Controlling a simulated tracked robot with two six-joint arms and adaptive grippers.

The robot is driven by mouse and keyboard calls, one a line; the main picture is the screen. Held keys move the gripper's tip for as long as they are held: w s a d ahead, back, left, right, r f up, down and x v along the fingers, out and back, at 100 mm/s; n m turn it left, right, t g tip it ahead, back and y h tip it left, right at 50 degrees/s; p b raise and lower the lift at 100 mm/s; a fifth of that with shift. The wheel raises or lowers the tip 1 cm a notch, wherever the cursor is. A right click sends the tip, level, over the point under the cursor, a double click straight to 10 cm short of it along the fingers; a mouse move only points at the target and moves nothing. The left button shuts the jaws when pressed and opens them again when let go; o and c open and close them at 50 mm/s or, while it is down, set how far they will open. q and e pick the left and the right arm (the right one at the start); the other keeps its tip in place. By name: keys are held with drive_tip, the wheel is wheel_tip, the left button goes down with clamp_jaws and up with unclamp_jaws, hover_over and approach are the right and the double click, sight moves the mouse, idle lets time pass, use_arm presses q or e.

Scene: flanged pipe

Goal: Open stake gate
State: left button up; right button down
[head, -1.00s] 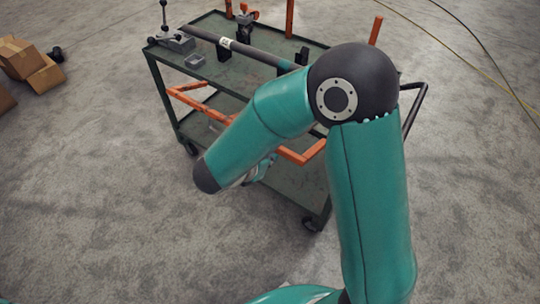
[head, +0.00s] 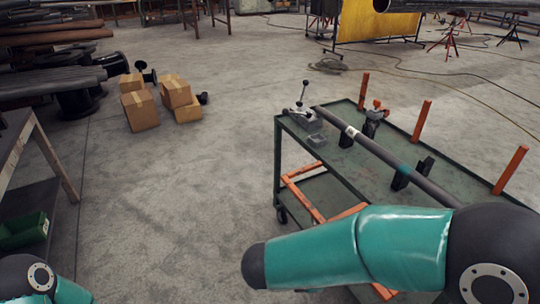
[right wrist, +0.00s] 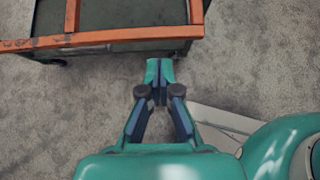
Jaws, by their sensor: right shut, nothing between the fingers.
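The orange stake gate (head: 303,196) shows as bars along the near side of the green cart (head: 330,178), below the tabletop. Its right part is hidden behind my right arm in the head view. In the right wrist view, orange gate bars (right wrist: 110,37) cross the top left. My right gripper (right wrist: 160,68) is shut and empty, just below and apart from the lower bar in that picture. My arm hides this gripper in the head view. My left gripper is out of view.
A long pipe (head: 375,150) lies on supports on the cart, beside a grey lever device (head: 304,115). Orange posts (head: 422,120) stand along the far edge. Cardboard boxes (head: 142,110) sit on the floor at left. Open concrete floor lies left of the cart.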

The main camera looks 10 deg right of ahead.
drive_tip(key=s+a+f+m+g+y+p, duration=0.1)
drive_tip(key=s+a+f+m+y+p, duration=0.4)
drive_tip(key=m, duration=0.5)
drive_tip(key=s+a+f+m+g+y+p, duration=0.2)
drive_tip(key=s+a+f+m+y+p, duration=0.3)
drive_tip(key=f+m+y, duration=0.3)
wheel_tip(320, 180, down, 4)
drive_tip(key=shift+s+r+m+g+y+p, duration=0.15)
drive_tip(key=shift+s+m+g+y+p, duration=0.3)
drive_tip(key=shift+m, duration=0.65)
drive_tip(key=c, duration=1.7)
unclamp_jaws()
drive_tip(key=m, duration=0.1)
drive_tip(key=d+f+m+t, duration=0.1)
drive_tip(key=shift+w+d+m+t+h+p, duration=0.15)
drive_tip(key=shift+d+m+t+h+p, duration=0.15)
drive_tip(key=shift+m+p, duration=0.1)
drive_tip(key=o, duration=0.5)
drive_tip(key=shift+w+d+f+m, duration=0.15)
drive_tip(key=shift+d+m, duration=0.1)
drive_tip(key=shift+m, duration=0.15)
